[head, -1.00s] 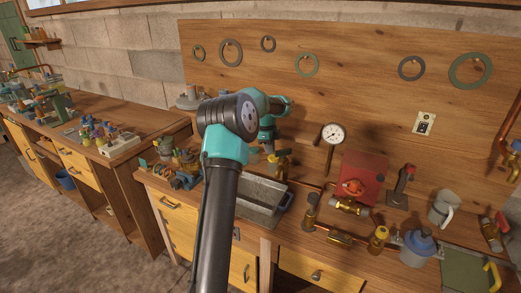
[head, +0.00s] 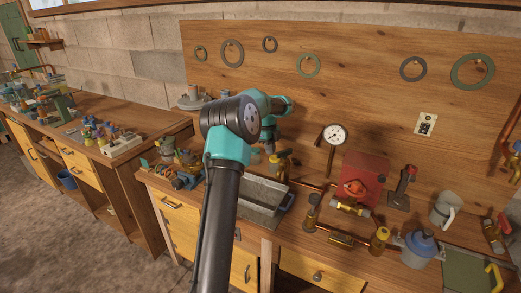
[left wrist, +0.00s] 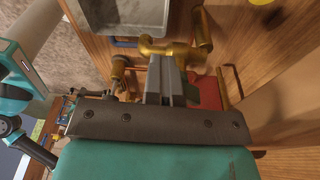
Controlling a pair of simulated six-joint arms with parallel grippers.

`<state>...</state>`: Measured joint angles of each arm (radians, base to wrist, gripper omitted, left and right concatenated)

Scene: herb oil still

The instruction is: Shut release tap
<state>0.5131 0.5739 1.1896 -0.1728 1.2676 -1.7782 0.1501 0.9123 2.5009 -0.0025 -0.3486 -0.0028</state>
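A brass tap (head: 282,163) stands on the bench at the back of the grey metal tray (head: 262,190). I take it for the release tap, but its handle position is too small to tell. My left gripper (head: 271,157) points down just left of this tap, partly hidden behind my own arm. In the left wrist view, my left gripper's grey fingers (left wrist: 165,60) lie close together, with no object clearly between them. Their tips overlap a brass fitting (left wrist: 157,47); I cannot tell whether they touch it. My right gripper is in neither view.
A copper pipe (head: 310,186) runs right from the tap towards a red box (head: 362,178). A round gauge (head: 335,135) stands behind it. Small parts sit left of the tray.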

